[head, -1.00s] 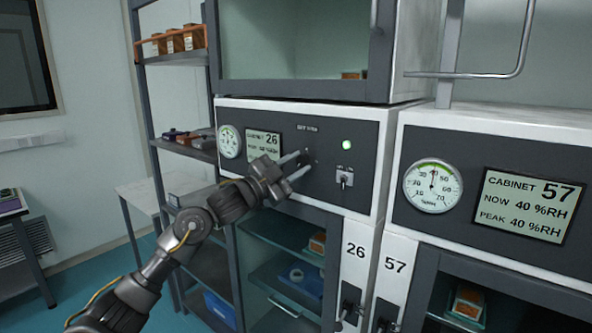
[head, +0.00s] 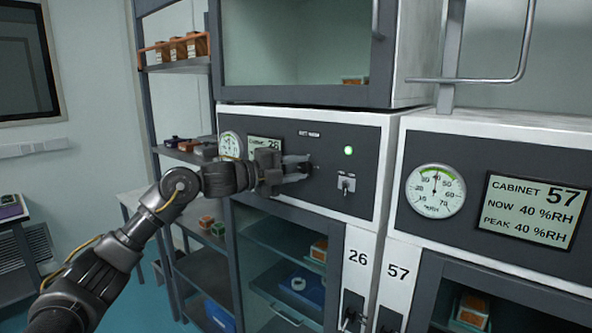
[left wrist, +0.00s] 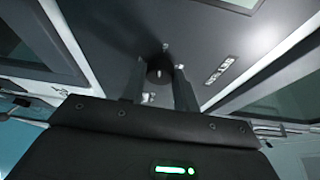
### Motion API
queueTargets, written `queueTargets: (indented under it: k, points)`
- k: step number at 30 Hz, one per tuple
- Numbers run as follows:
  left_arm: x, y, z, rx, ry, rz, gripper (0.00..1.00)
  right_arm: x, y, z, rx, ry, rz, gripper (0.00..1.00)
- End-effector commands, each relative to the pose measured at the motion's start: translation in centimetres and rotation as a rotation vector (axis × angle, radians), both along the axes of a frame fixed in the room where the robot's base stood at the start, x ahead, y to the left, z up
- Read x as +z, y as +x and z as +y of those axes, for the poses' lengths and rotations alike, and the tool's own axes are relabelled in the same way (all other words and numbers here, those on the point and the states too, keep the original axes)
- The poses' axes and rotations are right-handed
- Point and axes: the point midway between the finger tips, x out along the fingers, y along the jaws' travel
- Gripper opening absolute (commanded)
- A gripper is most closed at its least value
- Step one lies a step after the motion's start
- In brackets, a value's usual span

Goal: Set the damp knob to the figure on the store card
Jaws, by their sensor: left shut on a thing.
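My left gripper (head: 304,168) is at the dark control panel (head: 365,146) of cabinet 26, its fingers shut on the damp knob. In the left wrist view the knob (left wrist: 159,72) shows as a dark round piece with a light mark, between the two fingertips (left wrist: 158,80). The figures around the knob cannot be read. The cabinet 26 display (head: 264,143) is partly hidden behind the gripper. No store card can be made out. My right gripper is not in view.
A round dial (head: 231,146) is left of the gripper. A green lamp (head: 348,150) and a key switch (head: 346,185) are to its right. Cabinet 57 has its own dial (head: 436,190) and display (head: 529,211), reading now 40 %RH and peak 40 %RH. A shelf rack (head: 146,110) stands at left.

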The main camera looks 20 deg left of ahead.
Motion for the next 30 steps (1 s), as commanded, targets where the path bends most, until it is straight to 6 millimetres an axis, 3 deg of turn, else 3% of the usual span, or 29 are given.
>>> queueTargets:
  k: [9,26,27,30]
  points:
    - [0.13,-0.01,0.0,0.0,0.12,-0.047,0.07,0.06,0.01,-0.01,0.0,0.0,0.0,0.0]
    - [0.08,-0.02,-0.03,0.0,0.149,-0.058,0.07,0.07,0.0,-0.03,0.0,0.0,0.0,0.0]
    - [0.08,-0.02,-0.03,0.0,0.149,-0.058,0.32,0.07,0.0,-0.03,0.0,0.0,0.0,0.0]
    - [0.09,-0.02,-0.03,0.0,0.147,-0.058,0.45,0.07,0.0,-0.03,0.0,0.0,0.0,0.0]
